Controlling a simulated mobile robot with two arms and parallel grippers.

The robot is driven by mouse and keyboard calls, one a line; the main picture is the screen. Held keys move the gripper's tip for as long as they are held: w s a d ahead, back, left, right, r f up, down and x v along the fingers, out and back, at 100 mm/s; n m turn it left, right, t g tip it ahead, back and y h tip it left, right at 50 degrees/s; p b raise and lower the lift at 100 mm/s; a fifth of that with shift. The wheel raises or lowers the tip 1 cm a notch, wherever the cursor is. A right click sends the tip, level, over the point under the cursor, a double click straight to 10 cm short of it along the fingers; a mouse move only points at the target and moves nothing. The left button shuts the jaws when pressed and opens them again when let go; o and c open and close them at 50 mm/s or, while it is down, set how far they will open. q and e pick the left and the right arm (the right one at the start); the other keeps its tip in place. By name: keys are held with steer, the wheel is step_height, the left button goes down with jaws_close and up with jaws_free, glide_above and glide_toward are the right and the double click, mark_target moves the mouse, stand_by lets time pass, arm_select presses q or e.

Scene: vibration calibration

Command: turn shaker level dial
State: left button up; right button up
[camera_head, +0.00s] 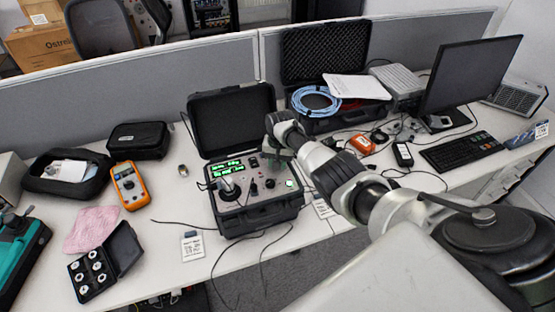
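The shaker (262,217) is a black open case on the desk in the middle of the view. Its panel has a green lit display (227,168), a round metal post on the left and several small knobs and sockets (270,184). I cannot tell which knob is the level dial. My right arm reaches in from the right, and its gripper (277,158) is over the back right part of the panel. It hides part of the panel there. Whether its fingers touch a knob, or are open or shut, is too small to tell. My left gripper is not in view.
The shaker's raised lid (232,118) stands behind the panel. A larger black case (325,58) with a blue coiled cable (315,100) is behind my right arm. An orange multimeter (130,186) lies to the left. Loose cables run along the desk front.

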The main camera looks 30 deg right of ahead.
steer(key=shift+r+m, duration=0.1)
steer(key=shift+m, duration=0.4)
steer(key=shift+w, duration=0.1)
steer(key=o, duration=0.6)
steer(key=shift+o, duration=0.2)
steer(key=shift+r, duration=0.3)
step_height(320, 180, up, 10)
steer(key=p, duration=0.1)
steer(key=shift+s+d, duration=0.15)
steer(key=shift+s, duration=0.15)
